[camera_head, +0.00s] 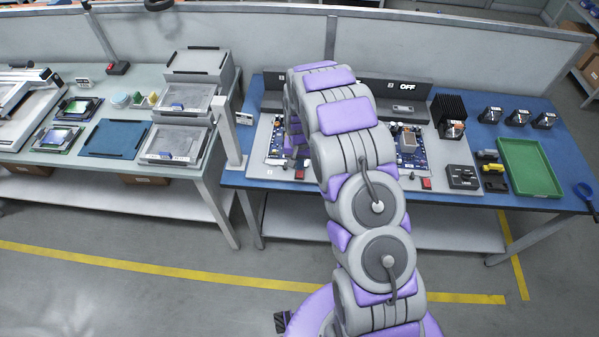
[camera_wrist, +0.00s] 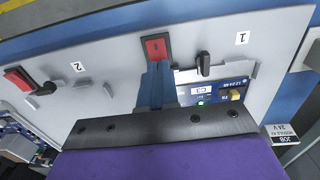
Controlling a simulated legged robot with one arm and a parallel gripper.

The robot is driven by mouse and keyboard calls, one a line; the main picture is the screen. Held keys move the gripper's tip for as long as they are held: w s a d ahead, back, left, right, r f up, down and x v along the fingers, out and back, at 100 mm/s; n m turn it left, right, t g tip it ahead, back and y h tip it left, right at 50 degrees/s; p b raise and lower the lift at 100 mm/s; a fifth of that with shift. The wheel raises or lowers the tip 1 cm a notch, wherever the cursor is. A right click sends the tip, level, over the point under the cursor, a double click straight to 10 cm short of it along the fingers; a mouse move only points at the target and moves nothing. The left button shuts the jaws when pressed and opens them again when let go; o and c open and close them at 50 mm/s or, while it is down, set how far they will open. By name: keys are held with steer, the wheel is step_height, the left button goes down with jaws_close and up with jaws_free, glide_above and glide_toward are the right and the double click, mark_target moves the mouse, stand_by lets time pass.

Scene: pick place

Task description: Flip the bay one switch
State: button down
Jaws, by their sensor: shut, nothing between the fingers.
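The bay one panel, marked by a "1" label (camera_wrist: 242,38), fills the right of the wrist view. A red rocker switch (camera_wrist: 155,47) in a dark frame sits to the left of that label; it also shows in the head view (camera_head: 299,173). My gripper (camera_wrist: 157,66) is shut and empty, its blue-grey fingertips right at the switch's edge. I cannot tell whether they touch it. A black lever (camera_wrist: 204,64) stands to the right of the fingers. A green light (camera_wrist: 200,103) glows on the bay one board. In the head view my arm hides most of the gripper and the bay one display.
A second red switch (camera_wrist: 18,80) lies left, near the "2" label (camera_wrist: 77,67). The bay two display (camera_head: 407,86) reads OFF. A green tray (camera_head: 530,166), a black heatsink (camera_head: 450,110) and small parts stand at the right of the blue table (camera_head: 480,205).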

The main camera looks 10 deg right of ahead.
steer(key=shift+f, duration=0.7)
stand_by(0.3)
steer(key=shift+r, duration=0.1)
steer(key=shift+r+p, duration=1.1)
steer(key=shift+r, duration=2.35)
